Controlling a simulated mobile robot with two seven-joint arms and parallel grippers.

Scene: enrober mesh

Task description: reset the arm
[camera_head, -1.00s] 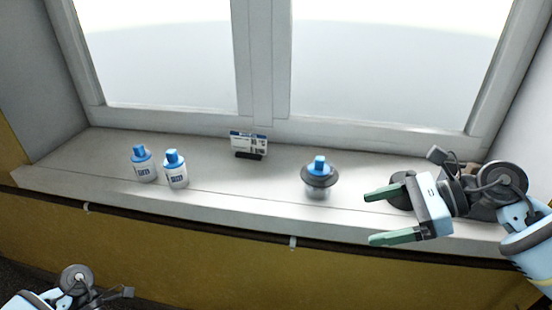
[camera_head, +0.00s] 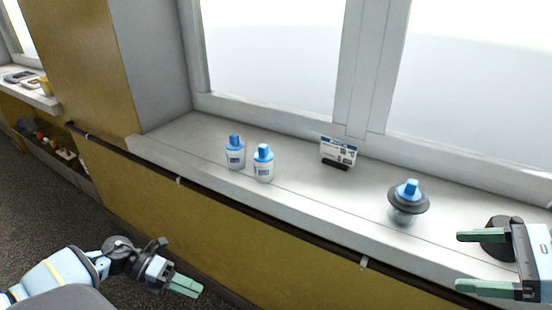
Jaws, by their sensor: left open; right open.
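My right gripper (camera_head: 472,264) is at the right edge, in front of the window sill. Its two green fingers are spread and empty, pointing left. My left gripper (camera_head: 187,286) is at the lower left, over the dark floor and away from the sill. It is open, with nothing seen between its fingers. No object touches either gripper.
On the white sill (camera_head: 300,195) stand two white bottles with blue caps (camera_head: 235,153) (camera_head: 263,164), a small card in a stand (camera_head: 338,153), and a blue-capped bottle with a dark ring around it (camera_head: 407,202). A dark rail (camera_head: 230,204) runs below the sill. Another shelf (camera_head: 30,92) is at far left.

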